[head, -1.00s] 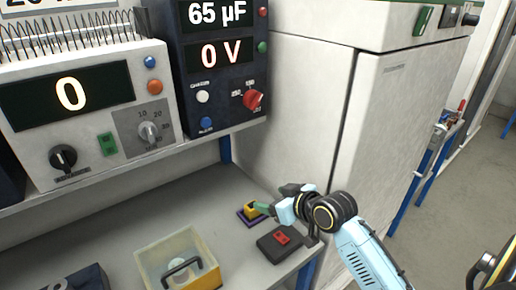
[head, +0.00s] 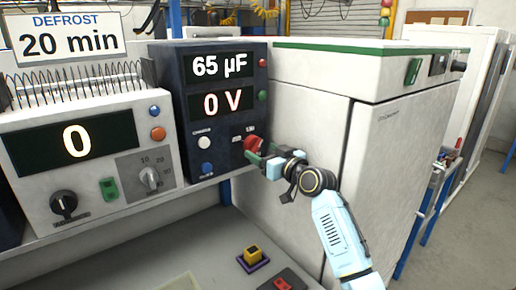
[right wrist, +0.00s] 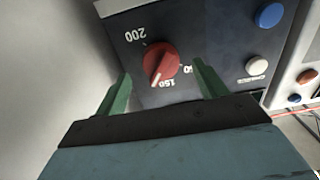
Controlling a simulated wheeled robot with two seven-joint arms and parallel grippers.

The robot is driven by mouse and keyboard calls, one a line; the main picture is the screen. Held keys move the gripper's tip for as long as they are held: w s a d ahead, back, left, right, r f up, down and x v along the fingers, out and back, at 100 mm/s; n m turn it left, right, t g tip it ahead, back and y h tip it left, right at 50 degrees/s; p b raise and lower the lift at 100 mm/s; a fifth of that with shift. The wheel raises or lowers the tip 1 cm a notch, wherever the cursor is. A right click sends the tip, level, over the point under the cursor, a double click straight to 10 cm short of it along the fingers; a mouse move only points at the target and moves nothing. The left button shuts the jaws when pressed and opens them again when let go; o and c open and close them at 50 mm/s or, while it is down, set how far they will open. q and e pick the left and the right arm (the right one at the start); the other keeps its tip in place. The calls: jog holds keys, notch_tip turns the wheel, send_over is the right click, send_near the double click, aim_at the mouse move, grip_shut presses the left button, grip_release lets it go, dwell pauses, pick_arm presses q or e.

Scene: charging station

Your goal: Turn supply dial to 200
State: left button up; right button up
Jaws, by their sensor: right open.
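The supply dial is a red knob (head: 253,144) on the dark supply panel (head: 222,90), whose displays read 65 µF and 0 V. It also shows in the right wrist view as a red dial (right wrist: 160,62), seen upside down, with a 200 label at its upper left. Its white pointer mark faces down, near another label that seems to read 150. My right gripper (head: 257,154) is open in front of the dial. In the right wrist view its green fingers (right wrist: 160,88) stand on either side below the dial, apart from it. My left gripper is out of view.
A white button (head: 204,142) and a blue button (head: 207,169) sit left of the dial. A white unit (head: 85,175) reading 0 stands to the left, a white cabinet (head: 395,170) to the right. A yellow-topped block (head: 253,254) lies on the bench below.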

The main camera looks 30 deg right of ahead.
aim_at(258, 149)
jog(key=shift+w+a, duration=0.15)
jog(key=shift+w, duration=1.45)
jog(key=shift+c, duration=0.3)
jog(key=c, duration=0.9)
jog(key=shift+m+p, duration=0.3)
